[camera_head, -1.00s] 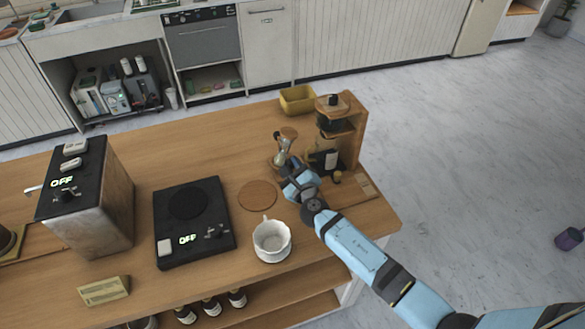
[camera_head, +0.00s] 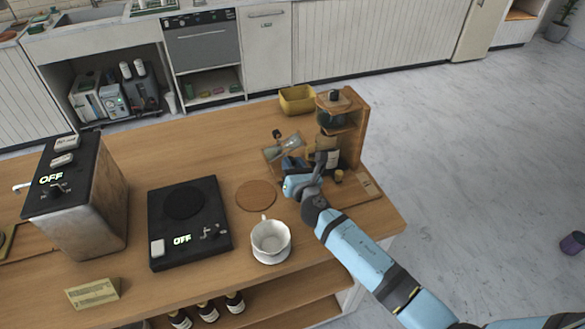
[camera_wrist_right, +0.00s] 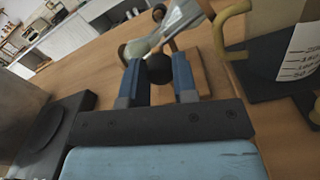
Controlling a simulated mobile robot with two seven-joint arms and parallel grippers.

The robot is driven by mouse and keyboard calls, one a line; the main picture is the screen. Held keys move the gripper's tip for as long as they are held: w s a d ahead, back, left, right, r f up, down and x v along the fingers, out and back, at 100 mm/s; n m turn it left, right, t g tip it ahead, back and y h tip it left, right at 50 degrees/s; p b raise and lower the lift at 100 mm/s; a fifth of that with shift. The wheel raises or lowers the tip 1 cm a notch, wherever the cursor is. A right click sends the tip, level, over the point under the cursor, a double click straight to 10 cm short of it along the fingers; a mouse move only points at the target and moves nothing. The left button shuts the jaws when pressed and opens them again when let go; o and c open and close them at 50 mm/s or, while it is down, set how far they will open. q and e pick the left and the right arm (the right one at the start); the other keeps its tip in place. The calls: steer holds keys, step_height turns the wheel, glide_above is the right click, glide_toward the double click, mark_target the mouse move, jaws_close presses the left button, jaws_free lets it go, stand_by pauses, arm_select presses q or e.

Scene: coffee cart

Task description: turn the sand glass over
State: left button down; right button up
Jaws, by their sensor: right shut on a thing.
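In the right wrist view, the two blue fingers of my right gripper (camera_wrist_right: 160,75) close around a dark part at the middle of the sand glass (camera_wrist_right: 172,28). Its glass bulbs stick out to either side of the fingers there. My left gripper is not in view.
A wooden coffee stand (camera_head: 345,125) with dark parts stands close to the right of the sand glass. A yellow bin (camera_head: 297,99) is behind it.

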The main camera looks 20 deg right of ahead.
steer(key=m+b, duration=0.1)
steer(key=m, duration=0.2)
steer(key=shift+f+m, duration=0.15)
steer(key=shift+m, duration=0.25)
steer(key=m+b, duration=0.1)
steer(key=m, duration=0.2)
steer(key=shift+m, duration=0.3)
steer(key=m+b, duration=0.1)
steer(key=m, duration=0.3)
steer(key=shift+m+b, duration=0.4)
steer(key=shift+m, duration=1.3)
steer(key=o, duration=0.9)
steer(key=shift+s, duration=0.1)
steer(key=s, duration=0.9)
steer(key=s+b, duration=0.1)
steer(key=s, duration=0.3)
steer(key=shift+s+d, duration=0.25)
steer(key=shift+s, duration=0.05)
